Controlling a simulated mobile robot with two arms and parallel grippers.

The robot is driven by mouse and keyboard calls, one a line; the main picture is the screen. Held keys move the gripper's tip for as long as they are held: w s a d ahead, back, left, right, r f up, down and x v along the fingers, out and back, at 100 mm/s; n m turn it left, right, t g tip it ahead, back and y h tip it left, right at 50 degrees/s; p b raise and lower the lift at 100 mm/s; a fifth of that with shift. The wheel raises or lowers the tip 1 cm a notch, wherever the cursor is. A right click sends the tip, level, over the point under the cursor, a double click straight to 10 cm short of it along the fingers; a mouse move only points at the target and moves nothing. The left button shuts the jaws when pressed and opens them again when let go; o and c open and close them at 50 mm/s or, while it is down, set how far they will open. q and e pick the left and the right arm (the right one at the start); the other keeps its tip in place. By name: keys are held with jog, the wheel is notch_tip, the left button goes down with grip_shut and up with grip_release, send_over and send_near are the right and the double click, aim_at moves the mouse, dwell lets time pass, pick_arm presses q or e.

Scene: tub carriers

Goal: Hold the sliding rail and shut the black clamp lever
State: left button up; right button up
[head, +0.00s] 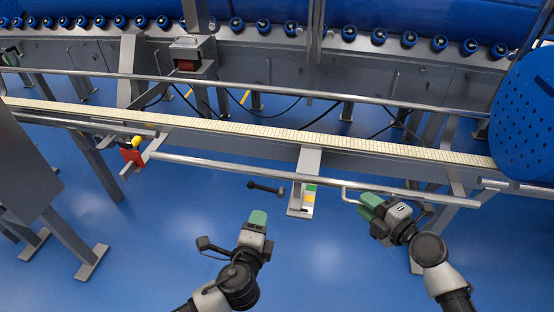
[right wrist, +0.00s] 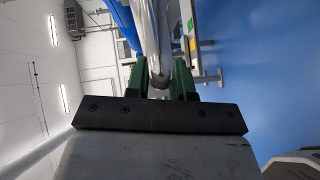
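The sliding rail (head: 240,168) is a long silver rod along the front of the conveyor frame, with a thin bent handle (head: 346,195) at its right part. The black clamp lever (head: 265,187) is a short dark bar with thicker ends, lying roughly level just below the rail. My left gripper (head: 258,218) is below the lever, apart from it, with green fingertips; its gap is not visible. My right gripper (head: 369,206) is at the bent handle. In the right wrist view its green fingers (right wrist: 160,80) stand close on both sides of a silver bar (right wrist: 153,45), seemingly gripping it.
A bracket with coloured labels (head: 308,197) hangs right of the lever. A red and yellow clamp (head: 132,155) is at the rail's left end. A perforated blue disc (head: 525,115) is at the right. The blue floor in front is clear around my arms.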

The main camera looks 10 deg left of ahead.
jog(key=o, duration=0.3)
jog(key=shift+r, duration=0.1)
jog(key=shift+d, duration=0.1)
jog(key=v, duration=1.2)
